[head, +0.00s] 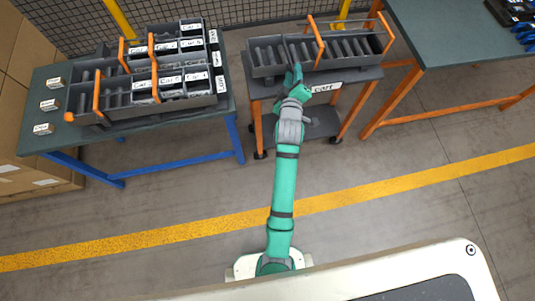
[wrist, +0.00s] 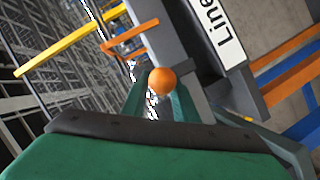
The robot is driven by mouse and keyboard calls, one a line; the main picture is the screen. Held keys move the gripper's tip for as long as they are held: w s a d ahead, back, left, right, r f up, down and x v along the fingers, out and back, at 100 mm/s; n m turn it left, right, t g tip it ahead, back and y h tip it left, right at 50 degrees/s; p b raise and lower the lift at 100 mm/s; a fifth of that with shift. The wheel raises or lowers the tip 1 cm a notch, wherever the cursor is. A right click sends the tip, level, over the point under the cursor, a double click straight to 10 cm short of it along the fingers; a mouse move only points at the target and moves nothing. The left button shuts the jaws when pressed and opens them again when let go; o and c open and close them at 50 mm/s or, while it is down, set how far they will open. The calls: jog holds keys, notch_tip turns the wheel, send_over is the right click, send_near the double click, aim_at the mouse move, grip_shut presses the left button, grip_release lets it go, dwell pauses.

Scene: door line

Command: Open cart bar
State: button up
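The grey cart (head: 360,75) stands at top centre in the head view, with orange legs and a white label (head: 327,87) on its front edge. Dark slotted racks (head: 267,57) lie on it, and orange handles (head: 316,42) rise from the right one. My gripper (head: 310,79) is at the cart's front edge, its fingers spread apart. In the wrist view an orange ball knob (wrist: 160,81) shows between the two green fingers. I cannot tell whether they touch it. The cart bar's shaft is not clearly visible, and the knob is hidden in the head view.
A table with blue legs (head: 238,135) stands at left, carrying racks of labelled bins and another orange knob (head: 69,117). A table with orange legs (head: 390,103) stands at right. A mesh fence (head: 245,12) runs behind. The floor in front is clear around my arm.

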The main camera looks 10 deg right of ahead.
jog(key=s+a+f+y, duration=0.1)
jog(key=s+a, duration=0.3)
jog(key=s, duration=0.5)
jog(key=s+a+f+m+y, duration=0.1)
jog(key=s+a, duration=0.2)
jog(key=s, duration=0.7)
jog(key=s+a+f+m+y, duration=0.1)
jog(key=s+a, duration=0.3)
jog(key=s, duration=0.5)
jog(key=shift+s+a, duration=0.25)
jog(key=shift+a, duration=0.05)
jog(key=shift+s, duration=0.2)
jog(key=s+a+r+m, duration=0.1)
jog(key=s+a+m, duration=0.1)
jog(key=s, duration=0.5)
jog(key=s+a+r+m+y, duration=0.1)
jog(key=s+a+r+m, duration=0.1)
jog(key=s, duration=0.4)
jog(key=a+m, duration=0.1)
jog(key=a, duration=0.1)
jog(key=shift+s+a, duration=0.35)
jog(key=shift+s, duration=0.05)
jog(key=shift+s+a+r, duration=0.15)
jog(key=shift+s+r, duration=0.1)
jog(key=shift+s, duration=0.05)
jog(key=shift+c, duration=0.9)
jog(key=shift+m+t, duration=0.3)
grip_shut()
jog(key=shift+s+a+r, duration=0.1)
jog(key=shift+a, duration=0.05)
